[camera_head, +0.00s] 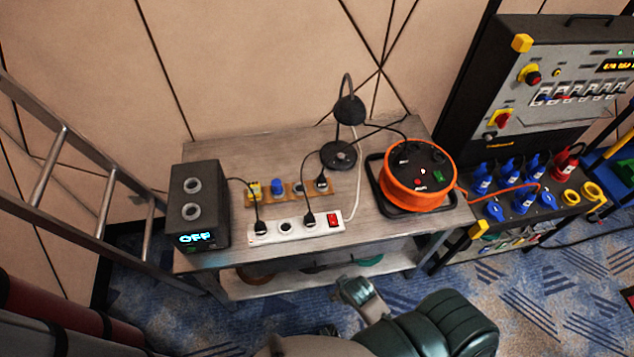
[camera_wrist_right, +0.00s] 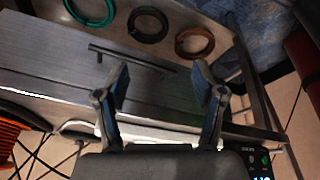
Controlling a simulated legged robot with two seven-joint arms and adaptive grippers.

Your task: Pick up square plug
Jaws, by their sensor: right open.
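A wooden strip (camera_head: 289,194) on the workbench carries a row of small pieces. They include a yellow blocky piece (camera_head: 254,189) at its left end, a blue round piece (camera_head: 277,186) and a black plug (camera_head: 321,182) at the right end. I cannot tell for sure which is the square plug. In front, black plugs sit in a white power strip (camera_head: 295,229). My right gripper (camera_wrist_right: 163,82) is open and empty in the right wrist view, with the bench's front and lower shelf behind its fingers. My left gripper is not in view.
A black box with an "OFF" display (camera_head: 200,205) stands left on the workbench (camera_head: 225,151). A black lamp (camera_head: 348,110) and orange cable reel (camera_head: 415,178) stand right. Loose cables cross between them. A ladder (camera_head: 60,150) leans at left, and a control panel (camera_head: 560,90) is at right.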

